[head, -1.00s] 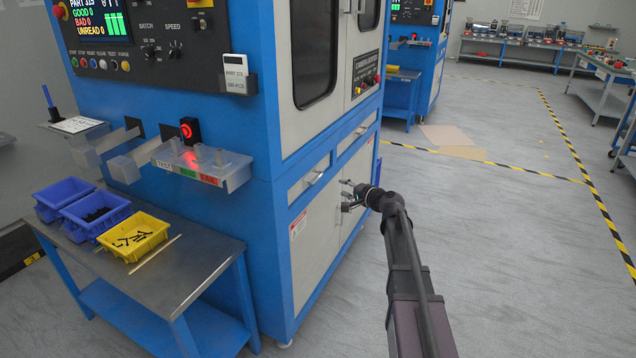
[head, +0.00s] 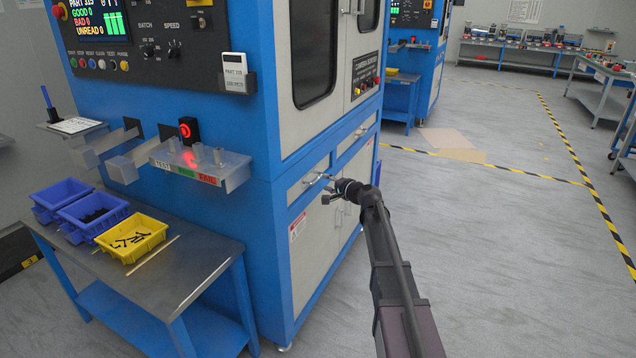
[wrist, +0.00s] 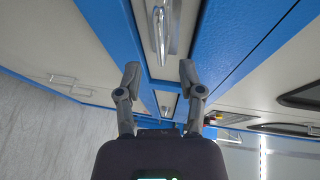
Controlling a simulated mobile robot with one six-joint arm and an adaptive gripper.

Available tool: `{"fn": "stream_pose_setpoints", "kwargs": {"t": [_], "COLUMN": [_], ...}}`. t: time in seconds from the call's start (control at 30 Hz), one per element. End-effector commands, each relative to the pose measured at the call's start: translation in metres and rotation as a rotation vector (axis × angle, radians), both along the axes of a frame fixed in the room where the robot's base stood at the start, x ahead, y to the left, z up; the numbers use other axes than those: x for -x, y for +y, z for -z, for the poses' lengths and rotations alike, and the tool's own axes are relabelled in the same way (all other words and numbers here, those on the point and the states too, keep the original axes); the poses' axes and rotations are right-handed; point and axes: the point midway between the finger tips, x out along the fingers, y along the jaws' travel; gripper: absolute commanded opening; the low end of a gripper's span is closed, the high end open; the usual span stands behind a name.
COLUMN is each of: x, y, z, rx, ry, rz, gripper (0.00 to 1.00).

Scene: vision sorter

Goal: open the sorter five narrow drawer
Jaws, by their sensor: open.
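The near blue sorter (head: 262,215) has two narrow drawer fronts in a row on its right-hand side. The nearer narrow drawer (head: 297,188) looks shut, with a metal bar handle (head: 314,178). The farther narrow drawer (head: 346,152) also looks shut. No number for the sorter is readable. My gripper (head: 328,187) is in front of the nearer drawer, close to its handle. In the wrist view my gripper (wrist: 160,70) is open and empty, its fingers spread to either side of the handle's line. The near handle (wrist: 160,30) lies just beyond the fingertips. I cannot tell whether they touch.
Cabinet doors (head: 318,235) lie below the drawers. A metal table (head: 190,265) with blue and yellow bins (head: 132,240) stands at the left. A second blue sorter (head: 412,60) stands behind. The grey floor (head: 500,250) at the right is clear.

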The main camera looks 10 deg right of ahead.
Motion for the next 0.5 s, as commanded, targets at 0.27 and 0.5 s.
{"fn": "stream_pose_setpoints", "kwargs": {"t": [0.27,0.5], "x": [-0.034,-0.046], "y": [0.020,0.028], "z": [0.008,0.010], "rx": [0.001,0.001], "ry": [0.000,-0.001], "rz": [-0.001,0.000], "gripper": [0.50,0.50]}}
